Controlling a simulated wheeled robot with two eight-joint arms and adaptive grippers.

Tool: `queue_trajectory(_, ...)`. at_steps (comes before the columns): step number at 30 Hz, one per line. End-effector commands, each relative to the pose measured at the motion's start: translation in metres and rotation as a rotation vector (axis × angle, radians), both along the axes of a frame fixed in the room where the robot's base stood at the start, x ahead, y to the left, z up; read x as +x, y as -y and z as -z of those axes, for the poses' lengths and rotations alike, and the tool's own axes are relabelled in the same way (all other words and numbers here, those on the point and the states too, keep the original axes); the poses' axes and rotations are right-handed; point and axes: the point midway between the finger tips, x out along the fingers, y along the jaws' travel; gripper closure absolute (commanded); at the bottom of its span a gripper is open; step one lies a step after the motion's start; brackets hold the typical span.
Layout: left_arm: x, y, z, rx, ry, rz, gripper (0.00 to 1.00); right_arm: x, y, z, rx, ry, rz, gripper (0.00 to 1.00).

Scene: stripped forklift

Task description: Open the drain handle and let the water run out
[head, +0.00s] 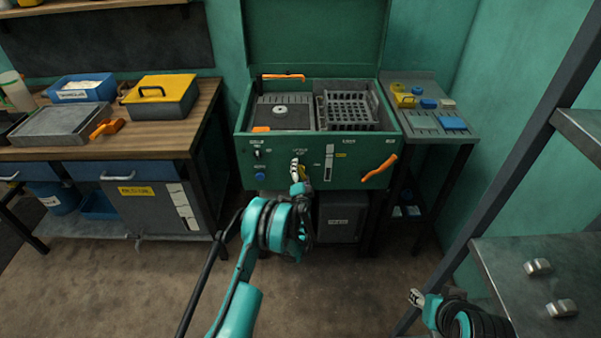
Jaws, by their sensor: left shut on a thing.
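The green washing tank (240,150) stands against the wall with its lid up. My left gripper (297,168) is at the middle of its front panel, below a small label. It is shut on what appears to be the drain handle, which the fingers mostly hide. A bit of yellow shows beside the fingers. An orange lever (380,167) sits tilted at the panel's right end, apart from my gripper. I see no running water. My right gripper (417,297) is low at the right, away from the tank; its finger opening is too small to read.
A grey basket (348,110) sits in the tank. A workbench (150,142) with a yellow-lidded box (160,97) stands left. A side table (440,134) stands right of the tank. A metal shelf rack (510,252) is close on the right. A dark box (342,217) stands beneath the tank.

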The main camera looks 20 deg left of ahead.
Motion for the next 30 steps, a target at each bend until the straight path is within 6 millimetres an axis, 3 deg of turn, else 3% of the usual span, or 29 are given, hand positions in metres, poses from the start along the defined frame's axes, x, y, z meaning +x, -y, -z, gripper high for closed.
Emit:
queue_trajectory(15, 0.0007, 0.0009, 0.0002, 0.358, -0.102, 0.002, 0.5, 0.0, 0.0, -0.0001, 0.0, 0.0, 0.0, 0.6)
queue_trajectory(30, 0.0007, 0.0012, 0.0005, 0.444, -0.127, 0.002, 0.5, 0.0001, 0.0, -0.0001, 0.0, 0.0, 0.0, 0.6)
